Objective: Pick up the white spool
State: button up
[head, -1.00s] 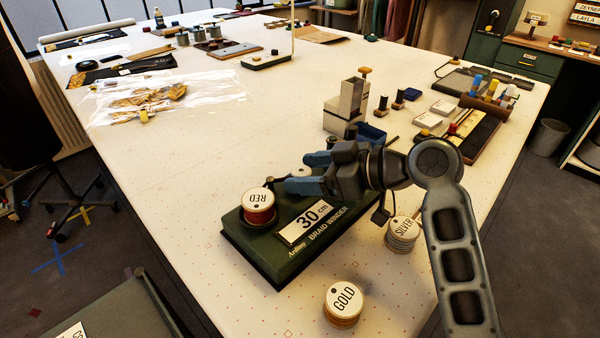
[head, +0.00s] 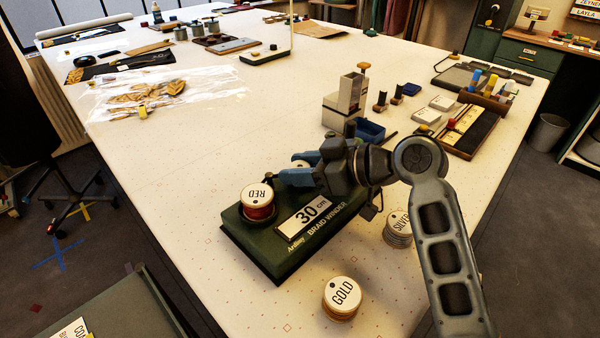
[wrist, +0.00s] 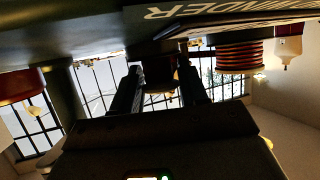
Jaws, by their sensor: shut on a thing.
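The white spool (head: 300,163) stands at the back of the green braid winder (head: 268,248), mostly hidden by my gripper; only a pale bit of its top shows. My gripper (head: 292,169) reaches in from the right with its blue fingers on either side of the spool, shut on it. In the wrist view my gripper's fingers (wrist: 160,88) show dark against the windows, and what lies between them is too dim to make out well. I cannot tell whether the spool is clear of the winder.
The red spool (head: 257,201) stands on the winder's left end, close to my fingertips. The gold spool (head: 341,297) and silver spool (head: 398,229) stand on the table. A blue bin (head: 370,131) is behind my gripper.

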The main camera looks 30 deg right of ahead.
aim_at(301, 166)
jog(key=shift+r, duration=0.1)
jog(key=shift+c, duration=0.3)
notch_tip(301, 166, up, 10)
jog(key=shift+f+b, duration=0.25)
jog(key=shift+b, duration=0.1)
jog(key=shift+s+r, duration=0.1)
jog(key=shift+r, duration=0.05)
